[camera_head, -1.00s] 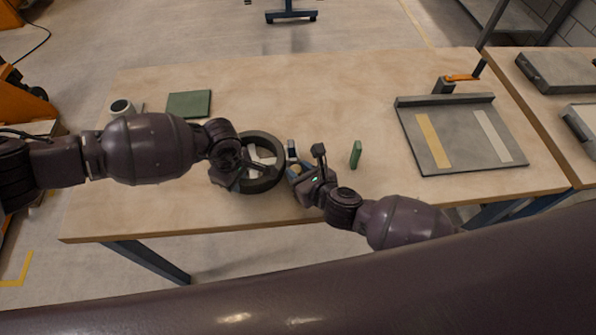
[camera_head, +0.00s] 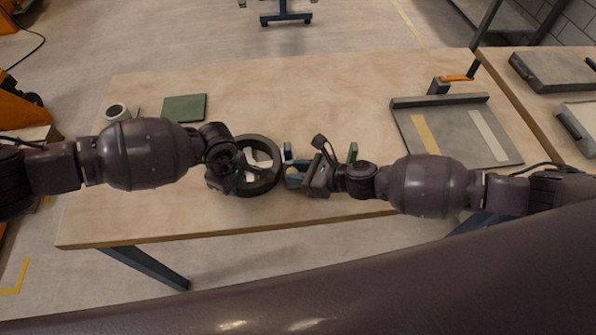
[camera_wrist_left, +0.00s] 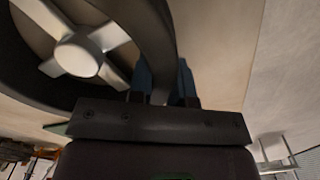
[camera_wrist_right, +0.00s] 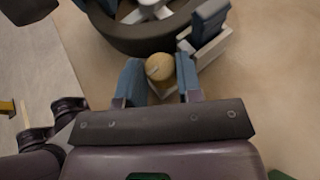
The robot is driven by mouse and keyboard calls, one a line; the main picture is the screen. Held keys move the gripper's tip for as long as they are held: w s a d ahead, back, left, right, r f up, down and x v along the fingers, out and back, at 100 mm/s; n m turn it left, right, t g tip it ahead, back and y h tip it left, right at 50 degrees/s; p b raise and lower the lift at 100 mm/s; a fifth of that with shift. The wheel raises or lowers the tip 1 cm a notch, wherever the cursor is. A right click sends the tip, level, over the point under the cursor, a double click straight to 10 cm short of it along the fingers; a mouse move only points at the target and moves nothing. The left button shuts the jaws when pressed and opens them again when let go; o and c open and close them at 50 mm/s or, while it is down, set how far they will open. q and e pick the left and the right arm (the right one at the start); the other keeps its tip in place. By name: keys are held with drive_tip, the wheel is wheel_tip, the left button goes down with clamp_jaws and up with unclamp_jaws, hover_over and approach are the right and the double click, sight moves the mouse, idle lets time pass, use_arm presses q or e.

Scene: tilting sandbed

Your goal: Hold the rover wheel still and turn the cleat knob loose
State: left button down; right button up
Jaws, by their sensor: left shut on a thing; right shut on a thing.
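The dark rover wheel (camera_head: 276,168) with pale spokes lies at the front middle of the table. My left gripper (camera_head: 238,182) is shut on its rim, and in the left wrist view the rim (camera_wrist_left: 158,60) passes between the blue fingers. The round, tan cleat knob (camera_wrist_right: 160,70) sits on a pale block beside the wheel. My right gripper (camera_head: 294,177) is shut on it, with one blue finger on each side in the right wrist view. A blue pad on a pale part (camera_wrist_right: 210,30) stands against the wheel beside the knob. In the head view the right gripper hides the knob.
A green upright block (camera_head: 353,151) stands just behind my right gripper. A grey tray (camera_head: 406,125) with yellow and white strips lies at the right. The table's back middle is clear.

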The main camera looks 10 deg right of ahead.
idle(0.3)
drive_tip(key=o, duration=0.7)
drive_tip(key=shift+c, duration=0.2)
drive_tip(key=shift+d, duration=0.1)
drive_tip(key=v, duration=1.2)
use_arm(q)
drive_tip(key=c, duration=1)
unclamp_jaws()
